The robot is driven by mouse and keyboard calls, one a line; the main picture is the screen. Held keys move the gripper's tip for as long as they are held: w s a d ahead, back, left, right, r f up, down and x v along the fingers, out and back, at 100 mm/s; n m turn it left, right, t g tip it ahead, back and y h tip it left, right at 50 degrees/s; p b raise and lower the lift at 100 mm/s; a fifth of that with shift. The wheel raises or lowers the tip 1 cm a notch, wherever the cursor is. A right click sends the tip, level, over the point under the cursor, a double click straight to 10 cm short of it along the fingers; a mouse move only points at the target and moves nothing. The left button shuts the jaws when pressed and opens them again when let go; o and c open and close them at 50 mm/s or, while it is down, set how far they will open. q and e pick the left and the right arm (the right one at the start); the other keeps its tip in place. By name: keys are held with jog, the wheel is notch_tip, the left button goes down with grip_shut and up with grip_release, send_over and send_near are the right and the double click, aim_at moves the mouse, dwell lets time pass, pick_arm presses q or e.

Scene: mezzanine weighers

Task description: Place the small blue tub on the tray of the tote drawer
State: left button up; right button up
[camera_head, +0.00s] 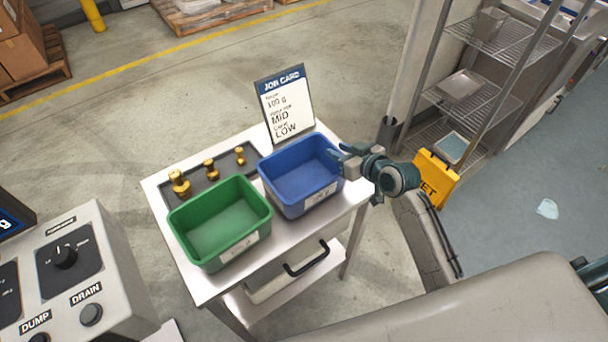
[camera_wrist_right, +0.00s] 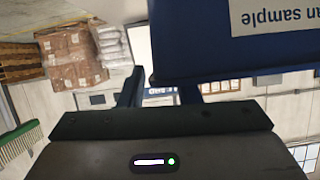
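The small blue tub (camera_head: 290,200) stands upright on the white cart top, right of the green tub. Its labelled wall also shows close up in the right wrist view (camera_wrist_right: 200,50). My right gripper (camera_head: 342,158) is at the tub's right rim. In the wrist view its two fingers (camera_wrist_right: 162,92) stand apart with background visible between them; the tub's wall partly covers one finger. I cannot tell whether they touch the tub. A grey drawer front with a black handle (camera_head: 306,259) is under the cart top; its tray is hidden. My left gripper is out of view.
A green tub (camera_head: 221,223) stands beside the blue one. Brass weights (camera_head: 210,168) stand on a dark tray behind it. A job card (camera_head: 285,104) stands at the cart's back edge. A control panel (camera_head: 75,265) is at lower left, and wire shelves (camera_head: 480,95) are at right.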

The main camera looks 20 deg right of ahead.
jog(key=shift+w+a+f, duration=0.15)
jog(key=shift+w, duration=0.2)
jog(key=shift+s, duration=0.1)
jog(key=shift+c, duration=0.7)
grip_shut()
